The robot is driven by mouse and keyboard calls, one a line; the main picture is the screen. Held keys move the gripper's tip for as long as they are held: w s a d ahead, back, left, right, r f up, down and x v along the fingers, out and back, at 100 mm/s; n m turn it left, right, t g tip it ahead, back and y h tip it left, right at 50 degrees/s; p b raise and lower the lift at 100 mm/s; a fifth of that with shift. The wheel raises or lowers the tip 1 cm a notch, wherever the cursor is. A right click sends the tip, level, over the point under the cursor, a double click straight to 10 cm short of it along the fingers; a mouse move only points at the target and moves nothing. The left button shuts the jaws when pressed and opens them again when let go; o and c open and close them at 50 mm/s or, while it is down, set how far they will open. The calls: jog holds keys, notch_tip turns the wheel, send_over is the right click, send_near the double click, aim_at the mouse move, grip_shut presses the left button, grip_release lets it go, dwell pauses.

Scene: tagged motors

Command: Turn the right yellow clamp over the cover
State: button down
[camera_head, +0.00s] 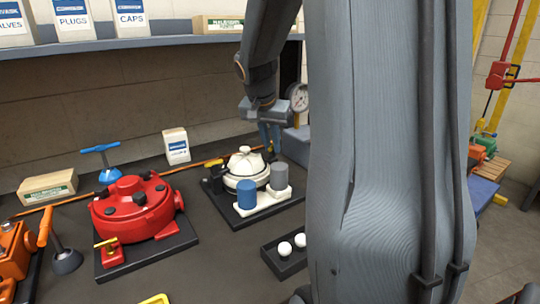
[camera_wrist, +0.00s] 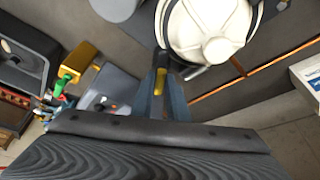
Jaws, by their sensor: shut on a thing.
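The white round cover (camera_head: 244,162) sits on a white unit on a dark base plate, in the middle of the head view. It fills the top of the wrist view (camera_wrist: 207,28). My gripper (camera_head: 270,146) points down at the cover's right rear edge. In the wrist view my gripper (camera_wrist: 161,92) is shut on the right yellow clamp (camera_wrist: 160,80), a small yellow piece between the blue fingers, just beside the cover's rim. The fingers hide much of this clamp. A dark and yellow clamp (camera_head: 215,178) shows at the cover's left side.
A blue cylinder (camera_head: 246,194) and a grey cylinder (camera_head: 278,176) stand in front of the cover. A red motor (camera_head: 135,207) is to the left. A gauge (camera_head: 298,97) stands behind my gripper. A black tray with two white balls (camera_head: 284,249) lies in front. My arm hides the right side.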

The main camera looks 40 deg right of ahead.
jog(key=m+b, duration=0.1)
jog(key=m+g+b, duration=0.1)
jog(key=m+b, duration=0.1)
jog(key=shift+w+f+m, duration=0.15)
jog(key=shift+w+m, duration=0.05)
jog(key=shift+m, duration=0.1)
jog(key=shift+m+g+h+b, duration=0.3)
jog(key=shift+m+g+b, duration=0.65)
jog(key=shift+m, duration=0.65)
jog(key=c, duration=1.7)
grip_release()
jog(key=shift+b+v, duration=0.45)
jog(key=shift+v, duration=3.6)
jog(key=shift+d, duration=0.1)
